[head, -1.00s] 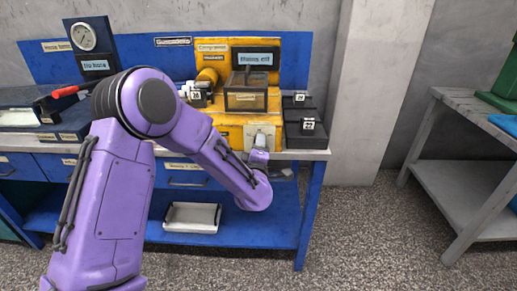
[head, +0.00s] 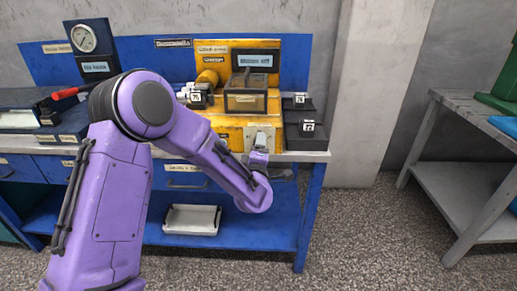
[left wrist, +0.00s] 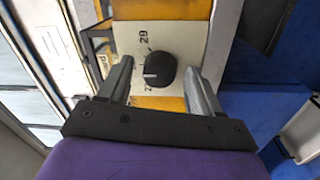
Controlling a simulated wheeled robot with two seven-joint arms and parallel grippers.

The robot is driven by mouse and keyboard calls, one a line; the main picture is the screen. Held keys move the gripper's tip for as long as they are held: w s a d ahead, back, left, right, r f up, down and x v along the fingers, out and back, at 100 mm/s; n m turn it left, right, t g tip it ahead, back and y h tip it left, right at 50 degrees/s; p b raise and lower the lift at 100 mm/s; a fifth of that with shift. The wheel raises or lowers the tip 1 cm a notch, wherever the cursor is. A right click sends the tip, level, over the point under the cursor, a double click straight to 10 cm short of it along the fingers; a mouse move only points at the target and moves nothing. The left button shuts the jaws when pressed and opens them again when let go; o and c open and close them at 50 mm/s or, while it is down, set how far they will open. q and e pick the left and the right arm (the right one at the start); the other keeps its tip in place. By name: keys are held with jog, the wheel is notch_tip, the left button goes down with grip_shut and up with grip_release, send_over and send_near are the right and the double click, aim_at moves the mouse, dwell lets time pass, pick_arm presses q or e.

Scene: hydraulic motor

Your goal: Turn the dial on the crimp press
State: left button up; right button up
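The crimp press (head: 229,130) is a yellow machine on the blue bench, with a clear-fronted box and a small display on it. Its dial (left wrist: 160,70) is a black round knob with a white mark, on a pale plate with printed numbers. My left gripper (left wrist: 157,66) is open, one finger on each side of the dial, with a gap visible on both sides. I cannot tell whether the fingertips reach the dial's depth. In the head view my left gripper (head: 259,147) is at the press's lower front, hiding the dial. My right gripper is not in view.
Black blocks with number tags (head: 306,130) stand right of the press. A gauge (head: 84,38) and a red-handled tool (head: 68,92) are at the left. A white tray (head: 191,219) lies on the lower shelf. A grey table (head: 455,195) stands apart at the right.

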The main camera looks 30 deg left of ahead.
pick_arm(q)
jog(key=v, duration=1)
jog(key=shift+s+d+b, duration=0.2)
jog(key=shift+b, duration=0.2)
jog(key=s+d+f+m+g+h+p, duration=0.1)
jog(key=s+f+m+g+h+p, duration=0.2)
jog(key=f+m, duration=0.45)
jog(key=s+d+f+m+g+h+p, duration=0.1)
jog(key=s+d+f+m+g+h, duration=0.15)
jog(key=s+f+m, duration=0.55)
jog(key=s+a+f+g+p, duration=0.1)
jog(key=s+f+g+p, duration=0.1)
jog(key=s+f, duration=0.4)
jog(key=s+a+f+g+p, duration=0.1)
jog(key=s+f+g, duration=0.4)
jog(key=s, duration=0.7)
jog(key=shift+s+f+p, duration=0.2)
jog(key=shift+f+p, duration=0.4)
jog(key=shift+p, duration=0.1)
jog(key=shift+n+g, duration=0.25)
